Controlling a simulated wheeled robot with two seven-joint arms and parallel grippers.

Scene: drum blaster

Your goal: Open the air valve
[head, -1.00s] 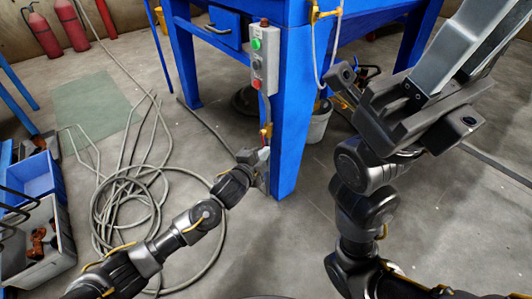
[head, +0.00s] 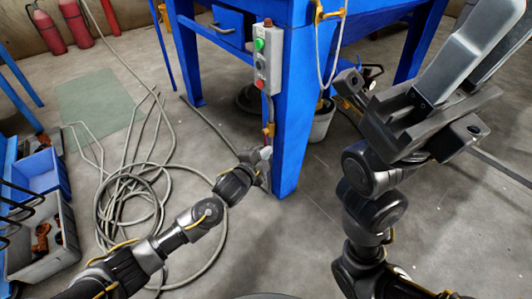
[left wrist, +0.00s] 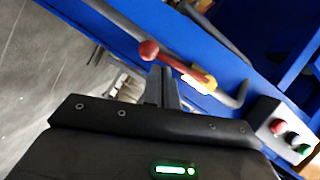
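The air valve's lever, red with a ball end (left wrist: 149,50), shows in the left wrist view and runs down right to a yellow part (left wrist: 200,79) on the pipe. In the head view, the small yellow valve area (head: 268,130) sits on the blue leg below the control box. My left gripper (left wrist: 164,72) has its fingers close together, with their tips just below the lever by the ball. I cannot tell whether they touch it. In the head view my left gripper (head: 262,154) is beside the leg, just below the valve. My right gripper (head: 490,45) is raised at the upper right, empty.
A control box (head: 267,58) with green and red buttons is fixed to the blue leg (head: 291,130). A coiled hose (head: 130,200) lies on the floor at left. A blue crate (head: 40,175) and grey crate (head: 65,240) stand at far left. A bucket (head: 322,120) stands behind the leg.

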